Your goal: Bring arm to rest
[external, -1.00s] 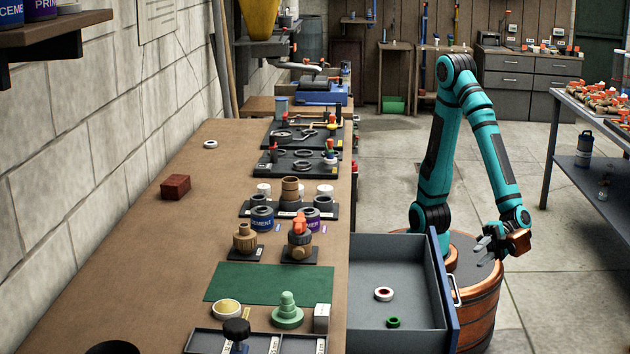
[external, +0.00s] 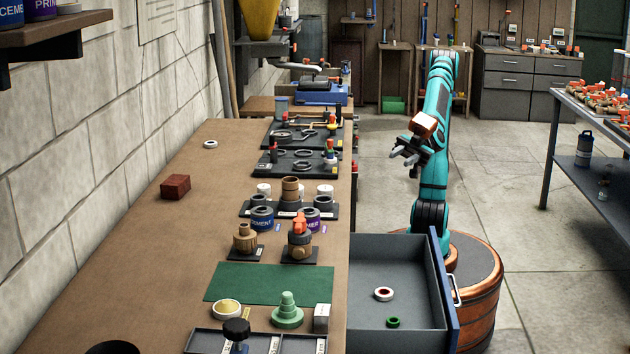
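My gripper (external: 399,156) is at the end of my teal arm (external: 436,130), raised above the floor just right of the workbench. The fingers point left toward the bench and look spread apart with nothing between them. The arm stands upright on its round wooden base, with its forearm folded so that the gripper hangs in front of the column. The gripper touches nothing that I can see.
Several fittings and cans stand along the bench edge. A metal table (external: 578,122) stands at right. Floor between is clear.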

